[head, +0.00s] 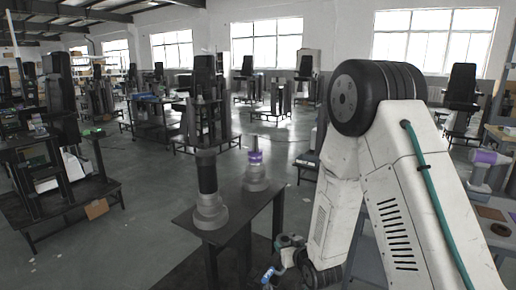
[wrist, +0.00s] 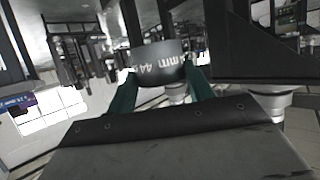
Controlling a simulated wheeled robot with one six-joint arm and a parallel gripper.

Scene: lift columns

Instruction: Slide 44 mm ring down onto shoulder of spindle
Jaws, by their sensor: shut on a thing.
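In the wrist view my gripper (wrist: 160,73) has its two green fingers shut on the sides of a dark grey ring (wrist: 157,57) marked "44 mm". The wrist picture looks upside down. In the head view a black upright post (head: 207,172) on a stepped grey base (head: 210,212) stands on a dark table. A shorter grey spindle (head: 255,172) with a purple band stands behind it to the right. I cannot tell which is the ring's spindle. The ring and fingers are not clearly visible in the head view. The ring looks apart from both uprights.
The dark table (head: 232,205) is narrow, with bare top between the uprights. A stepped grey piece (wrist: 270,98) shows at right in the wrist view. Another bench (head: 500,212) stands at far right. Workstations with black columns (head: 60,100) fill the room; grey floor lies between.

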